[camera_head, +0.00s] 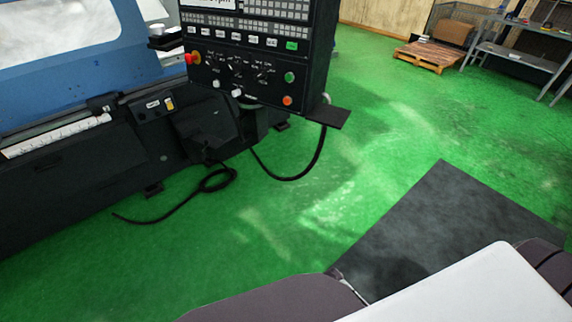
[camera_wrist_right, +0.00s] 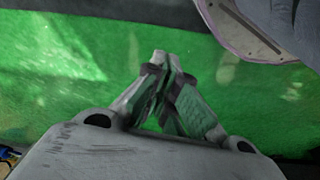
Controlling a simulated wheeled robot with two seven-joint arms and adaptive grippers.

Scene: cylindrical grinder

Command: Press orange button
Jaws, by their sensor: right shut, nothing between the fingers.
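The orange button (camera_head: 287,100) is a small round button at the lower right of the black control panel (camera_head: 212,72), below a green button (camera_head: 289,77). A red knob (camera_head: 192,58) is at the panel's left. My right gripper (camera_wrist_right: 161,58) shows in the right wrist view, with its fingers together and nothing between them. It is over the green floor, and the panel does not show in that view. Neither gripper shows in the head view, so the right gripper's distance from the button cannot be told.
The blue and black grinder (camera_head: 80,85) fills the left. A black cable (camera_head: 300,170) hangs under the panel to the floor. A dark mat (camera_head: 445,225) lies at the right. A wooden pallet (camera_head: 428,56) and a metal table (camera_head: 515,55) stand far back. Green floor between is clear.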

